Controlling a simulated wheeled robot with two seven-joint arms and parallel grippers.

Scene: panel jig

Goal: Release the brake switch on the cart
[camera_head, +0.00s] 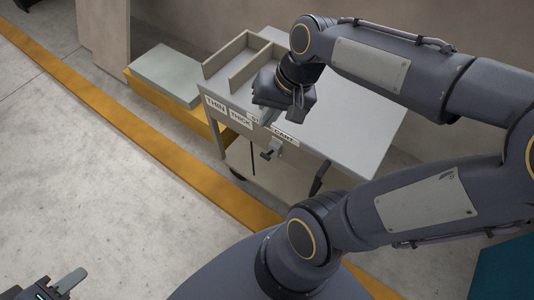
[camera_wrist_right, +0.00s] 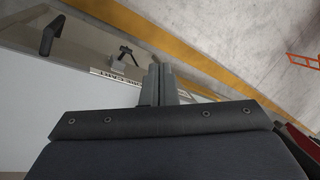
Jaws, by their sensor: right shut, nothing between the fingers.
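The cart (camera_head: 350,135) is a light grey table-like unit with a label strip along its front edge, partly reading THIN, THICK and CART. The brake switch (camera_head: 272,150) is a small grey block with a dark lever below that edge; it also shows in the right wrist view (camera_wrist_right: 122,56). My right gripper (camera_head: 270,114) is shut and empty above the front edge, over the labels. In the right wrist view its fingers (camera_wrist_right: 160,84) are together, apart from the switch and to its right. My left gripper (camera_head: 64,284) is at the lower left, partly cut off, its opening unclear.
Open compartments (camera_head: 240,62) stand on the cart's back left. A dark handle (camera_head: 320,177) sticks out at the cart's front right. A grey-topped yellow box (camera_head: 165,75) stands left of the cart. A yellow floor line (camera_head: 130,125) runs past; the floor left of it is clear.

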